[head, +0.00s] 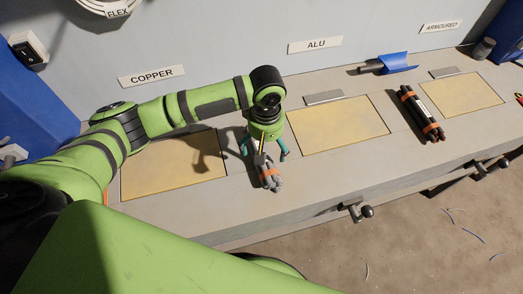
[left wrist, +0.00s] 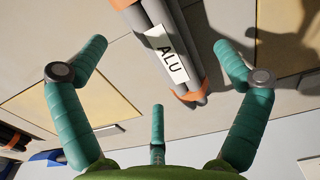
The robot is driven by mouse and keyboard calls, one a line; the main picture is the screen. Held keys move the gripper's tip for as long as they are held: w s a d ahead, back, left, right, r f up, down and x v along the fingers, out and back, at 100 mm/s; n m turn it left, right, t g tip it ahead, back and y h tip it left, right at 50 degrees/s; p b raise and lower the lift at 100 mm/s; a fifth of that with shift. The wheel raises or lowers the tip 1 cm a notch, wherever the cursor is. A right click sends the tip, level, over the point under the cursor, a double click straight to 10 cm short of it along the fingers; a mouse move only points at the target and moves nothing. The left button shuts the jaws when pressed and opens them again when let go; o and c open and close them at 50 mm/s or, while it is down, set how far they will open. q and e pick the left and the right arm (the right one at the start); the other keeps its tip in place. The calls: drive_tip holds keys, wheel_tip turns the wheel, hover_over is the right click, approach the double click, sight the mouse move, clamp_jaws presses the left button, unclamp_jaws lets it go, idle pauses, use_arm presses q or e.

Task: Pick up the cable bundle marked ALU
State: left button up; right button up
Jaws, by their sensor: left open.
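The ALU cable bundle (head: 270,178) is a short bunch of grey cables with orange bands. It lies on the bench between two yellow panels. In the left wrist view the bundle (left wrist: 192,45) shows its white ALU label, and its far end runs out of the top of the picture. My left gripper (head: 265,151) points down over the bundle's back end in the head view. Its teal fingers are open, also in the left wrist view (left wrist: 160,68), with the bundle between and beyond them, not gripped. Whether any finger touches it, I cannot tell. My right gripper is not in view.
A dark bundle with orange bands (head: 411,101) lies further right, between the ALU panel (head: 335,126) and the ARMOURED panel (head: 460,96). A blue scoop (head: 393,64) lies behind it. The copper panel (head: 172,180) is empty. Clamp handles (head: 362,211) stick out from the front edge.

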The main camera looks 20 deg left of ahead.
sight(265, 150)
use_arm(q)
wheel_tip(265, 150, down, 3)
drive_tip(key=shift+s+r, duration=0.1)
drive_tip(key=shift+r, duration=0.1)
drive_tip(key=shift+f, duration=0.45)
drive_tip(key=shift+c, duration=0.8)
drive_tip(key=c, duration=1.6)
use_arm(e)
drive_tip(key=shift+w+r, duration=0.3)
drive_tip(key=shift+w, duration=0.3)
